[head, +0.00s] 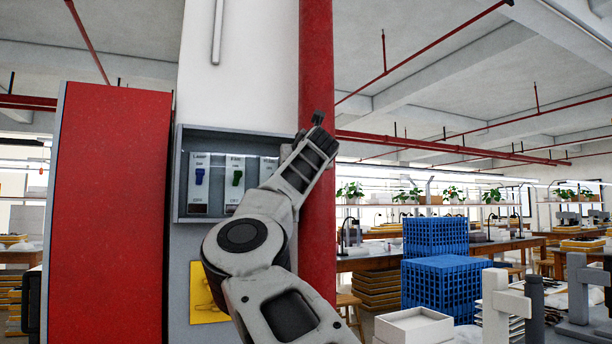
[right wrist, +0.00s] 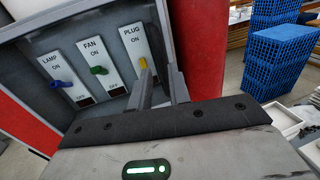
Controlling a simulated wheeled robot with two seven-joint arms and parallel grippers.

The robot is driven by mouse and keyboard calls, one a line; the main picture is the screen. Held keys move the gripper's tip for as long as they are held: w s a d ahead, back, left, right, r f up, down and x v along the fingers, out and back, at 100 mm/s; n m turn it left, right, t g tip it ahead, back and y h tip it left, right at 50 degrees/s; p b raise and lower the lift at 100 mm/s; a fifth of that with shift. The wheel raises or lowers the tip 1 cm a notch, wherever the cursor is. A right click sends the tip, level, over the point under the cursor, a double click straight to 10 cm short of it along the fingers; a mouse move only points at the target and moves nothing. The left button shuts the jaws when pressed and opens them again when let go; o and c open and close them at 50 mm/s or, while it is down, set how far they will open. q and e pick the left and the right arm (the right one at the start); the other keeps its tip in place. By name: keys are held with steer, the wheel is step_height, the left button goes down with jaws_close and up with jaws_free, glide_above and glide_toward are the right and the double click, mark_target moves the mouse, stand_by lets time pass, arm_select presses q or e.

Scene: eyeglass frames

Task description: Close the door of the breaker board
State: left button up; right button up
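The breaker board (head: 180,172) is a grey box on the white column, its front uncovered. Inside are a blue switch (head: 199,176) and a green switch (head: 237,178); my arm hides its right part. In the right wrist view a yellow switch (right wrist: 143,64) labelled PLUG also shows. I cannot clearly make out the door in either view. My right gripper (head: 318,118) is raised at the board's upper right, in front of the red pipe. In the right wrist view its fingers (right wrist: 161,72) are a little apart with nothing held, the left tip close below the yellow switch. My left gripper is not in view.
A tall red cabinet (head: 112,215) stands left of the board. A red vertical pipe (head: 316,50) runs along its right. A yellow plate (head: 205,300) is below it. Blue crates (head: 440,284) and a white box (head: 413,327) are at the right.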

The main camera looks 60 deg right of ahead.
steer(key=b+v, duration=0.3)
steer(key=v, duration=0.6)
steer(key=shift+s, duration=0.15)
